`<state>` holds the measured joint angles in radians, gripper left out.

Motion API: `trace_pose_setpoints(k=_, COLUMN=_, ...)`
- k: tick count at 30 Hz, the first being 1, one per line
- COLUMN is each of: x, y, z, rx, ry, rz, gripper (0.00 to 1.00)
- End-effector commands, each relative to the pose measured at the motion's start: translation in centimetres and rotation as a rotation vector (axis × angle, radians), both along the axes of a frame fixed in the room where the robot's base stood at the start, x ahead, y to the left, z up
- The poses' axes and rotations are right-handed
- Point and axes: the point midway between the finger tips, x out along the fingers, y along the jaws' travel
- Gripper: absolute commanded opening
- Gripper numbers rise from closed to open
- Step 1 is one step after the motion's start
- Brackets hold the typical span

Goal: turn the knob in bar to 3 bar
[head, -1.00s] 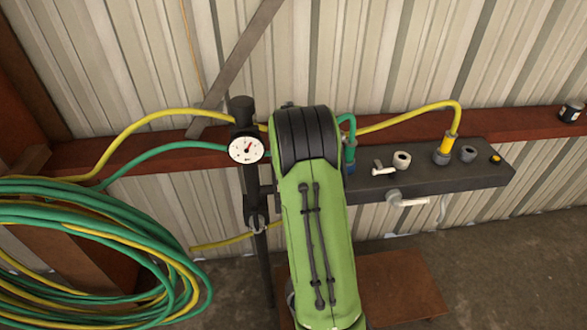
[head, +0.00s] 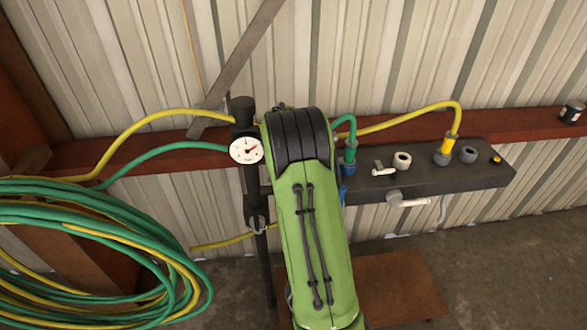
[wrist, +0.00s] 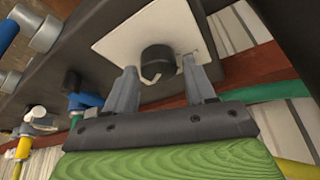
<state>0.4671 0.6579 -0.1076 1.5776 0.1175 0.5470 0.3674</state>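In the wrist view a black knob (wrist: 158,61) with a pale curved mark on its near edge sits on a white plate (wrist: 117,47). My gripper (wrist: 160,72) is open, with one finger to each side of the knob. Gaps show between the fingers and the knob; I cannot tell whether the tips touch it. In the head view a round white gauge (head: 246,150) is on the black upright, its needle pointing to the right and slightly up; its numbers are too small to read. My arm hides the knob and gripper in that view.
A dark manifold bar (head: 440,180) carries fittings, a white-handled valve (head: 381,169) and yellow and green hoses. Coiled hoses (head: 90,235) hang at left. A red beam (head: 545,122) runs along the corrugated wall.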

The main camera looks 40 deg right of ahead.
Motion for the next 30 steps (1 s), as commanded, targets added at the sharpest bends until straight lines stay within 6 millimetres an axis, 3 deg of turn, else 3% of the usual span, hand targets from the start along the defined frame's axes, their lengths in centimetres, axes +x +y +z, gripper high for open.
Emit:
trace_pose_setpoints(k=2, x=0.0, y=0.0, z=0.0, rx=0.001, ry=0.001, rz=0.001, gripper=0.67)
trace_pose_setpoints(k=10, x=0.0, y=0.1, z=0.0, rx=0.0, ry=0.001, rz=0.002, gripper=0.67)
trace_pose_setpoints(k=13, x=-0.2, y=0.4, z=1.1, rx=0.0, ry=-0.001, rz=0.003, gripper=0.67)
trace_pose_setpoints(k=24, x=-2.3, y=3.6, z=10.5, rx=-0.001, ry=-0.003, rz=0.003, gripper=0.67)
trace_pose_setpoints(k=30, x=-3.1, y=4.8, z=13.9, rx=-0.001, ry=-0.001, rz=0.002, gripper=0.67)
